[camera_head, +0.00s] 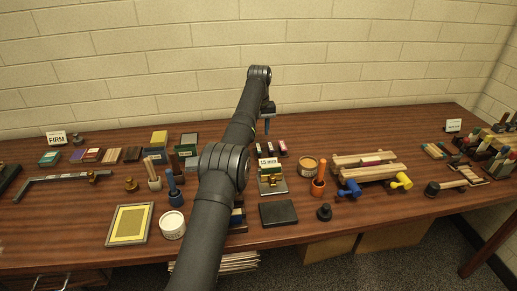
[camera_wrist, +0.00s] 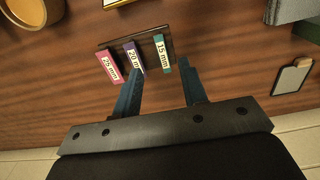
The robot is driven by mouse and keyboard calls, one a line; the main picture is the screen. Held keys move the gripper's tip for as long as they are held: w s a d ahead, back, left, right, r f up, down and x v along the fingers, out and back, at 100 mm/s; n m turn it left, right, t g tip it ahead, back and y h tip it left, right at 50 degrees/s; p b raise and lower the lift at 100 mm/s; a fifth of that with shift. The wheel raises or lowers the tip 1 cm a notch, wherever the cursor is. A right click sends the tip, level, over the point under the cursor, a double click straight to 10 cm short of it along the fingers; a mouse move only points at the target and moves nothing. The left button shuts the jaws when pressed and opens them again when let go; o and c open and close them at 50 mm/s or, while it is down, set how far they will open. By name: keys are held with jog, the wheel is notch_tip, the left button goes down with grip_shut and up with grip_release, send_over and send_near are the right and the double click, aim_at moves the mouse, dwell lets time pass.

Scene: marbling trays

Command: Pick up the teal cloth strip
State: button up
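A teal strip marked "15 mm" (camera_wrist: 161,54) stands in a small dark holder (camera_wrist: 143,46) beside a purple strip marked "20 mm" (camera_wrist: 133,57) and a pink strip marked "25 mm" (camera_wrist: 110,67). I cannot tell whether they are cloth. In the wrist view my gripper (camera_wrist: 159,78) is open and empty. Its blue fingers lie on either side of the teal strip's line, with the strip just past the fingertips and apart from them. The left fingertip is close to the purple strip. In the head view my gripper (camera_head: 267,124) hangs over the back of the table, and the pink strip (camera_head: 283,146) shows below it.
A round tub (camera_wrist: 28,10) stands left of the holder in the wrist view. A grey block (camera_wrist: 290,10) and a light-faced tag (camera_wrist: 291,77) are to the right. Wooden bars (camera_head: 372,172) and mallets are right in the head view. The brick wall (camera_head: 340,60) rises behind.

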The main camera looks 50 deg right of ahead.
aim_at(259, 150)
jog(key=shift+f, duration=3.8)
jog(key=shift+f, duration=0.25)
grip_shut()
